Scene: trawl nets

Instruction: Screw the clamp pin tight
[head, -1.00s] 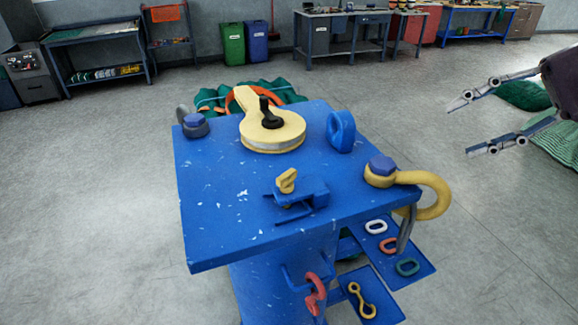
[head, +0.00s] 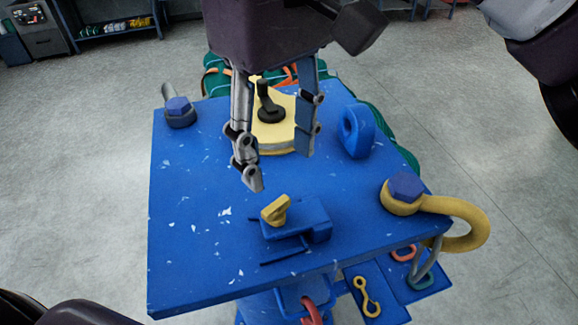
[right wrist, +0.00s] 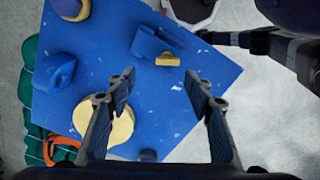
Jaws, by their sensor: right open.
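The clamp pin is a yellow knob (head: 275,210) on the blue clamp (head: 310,216) on the blue tabletop. In the right wrist view the knob (right wrist: 168,60) shows beside the clamp (right wrist: 148,43). My right gripper (head: 278,165) is open and empty above the table, pointing down. It is behind the pin in the head view and apart from it. In the right wrist view its open fingers (right wrist: 163,90) sit below the knob. Part of my left gripper (right wrist: 238,39) seems to show at upper right in that view; its jaws are unclear.
A yellow block (head: 274,137) with a black post stands behind my right gripper. Hooks and links lie on lower trays.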

